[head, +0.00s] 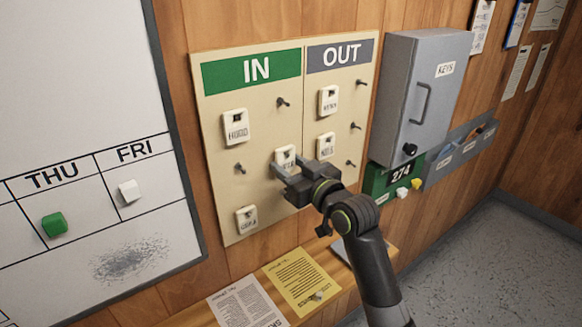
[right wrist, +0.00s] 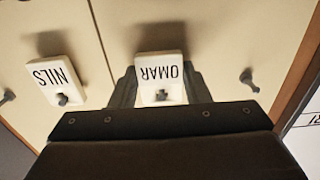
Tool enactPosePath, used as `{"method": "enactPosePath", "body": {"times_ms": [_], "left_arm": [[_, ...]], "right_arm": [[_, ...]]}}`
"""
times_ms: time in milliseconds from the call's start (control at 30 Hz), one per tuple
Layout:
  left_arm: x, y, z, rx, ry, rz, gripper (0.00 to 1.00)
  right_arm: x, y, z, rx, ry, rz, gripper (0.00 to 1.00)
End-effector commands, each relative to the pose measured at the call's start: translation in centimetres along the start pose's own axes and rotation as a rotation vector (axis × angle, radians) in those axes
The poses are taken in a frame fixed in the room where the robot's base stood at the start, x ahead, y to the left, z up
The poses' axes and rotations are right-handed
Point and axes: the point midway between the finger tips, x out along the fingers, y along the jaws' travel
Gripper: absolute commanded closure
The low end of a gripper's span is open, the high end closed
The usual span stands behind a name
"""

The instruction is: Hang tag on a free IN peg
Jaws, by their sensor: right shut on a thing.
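The white OMAR tag (right wrist: 160,70) is between the fingers of my right gripper (head: 290,166), which is shut on it. In the head view the tag (head: 285,154) is at the right column of the IN side (head: 222,195), partly covered by the gripper. In the right wrist view a dark peg end shows at the tag's hole; whether the tag hangs fully on it I cannot tell. Bare IN pegs show at upper right (head: 283,102) and middle left (head: 239,168). The HUGO tag (head: 236,126) and a lower tag (head: 247,220) hang in the left column. My left gripper is out of view.
The OUT side holds an upper tag (head: 329,100), the NILS tag (head: 326,146) and bare pegs (head: 356,126). A grey key cabinet (head: 425,85) juts out to the right. A whiteboard (head: 80,120) is at left. A ledge below carries papers (head: 301,281).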

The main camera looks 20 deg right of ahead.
Motion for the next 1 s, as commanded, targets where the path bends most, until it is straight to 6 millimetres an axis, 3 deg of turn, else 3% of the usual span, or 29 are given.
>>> {"method": "enactPosePath", "body": {"times_ms": [967,1000], "left_arm": [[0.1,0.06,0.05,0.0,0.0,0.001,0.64],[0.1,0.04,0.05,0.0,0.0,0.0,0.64]], "right_arm": [[0.07,-0.02,0.45,0.0,0.0,0.0,0.74],[0.07,-0.02,0.45,0.0,0.0,0.0,0.55]]}}
